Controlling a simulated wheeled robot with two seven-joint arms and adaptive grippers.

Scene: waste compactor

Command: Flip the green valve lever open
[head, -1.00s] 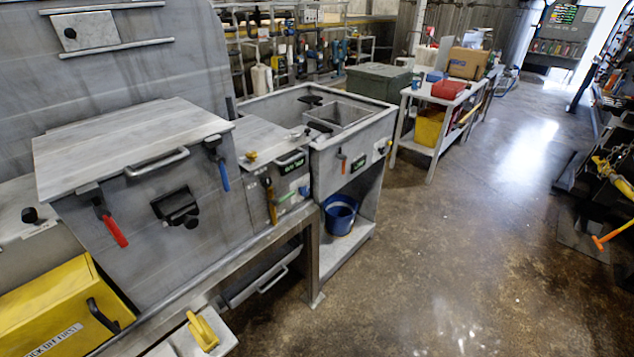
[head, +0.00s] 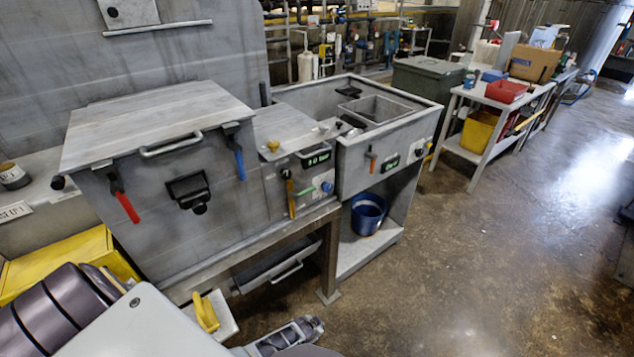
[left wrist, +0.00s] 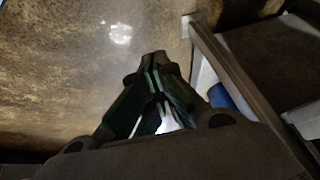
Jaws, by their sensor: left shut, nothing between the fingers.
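The small green lever (head: 306,191) sits on the front of the grey panel between the big hatch box and the sink unit. My left arm (head: 65,310) comes in along the bottom left of the head view, low and well apart from the green lever. The green lever does not show in the left wrist view. My right gripper is not in view.
A red-handled lever (head: 124,204) and a blue-handled lever (head: 239,163) hang on the hatch box. Another lever (head: 371,158) is on the sink unit. A blue bucket (head: 367,215) stands on the shelf below. The floor to the right (head: 500,260) is clear.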

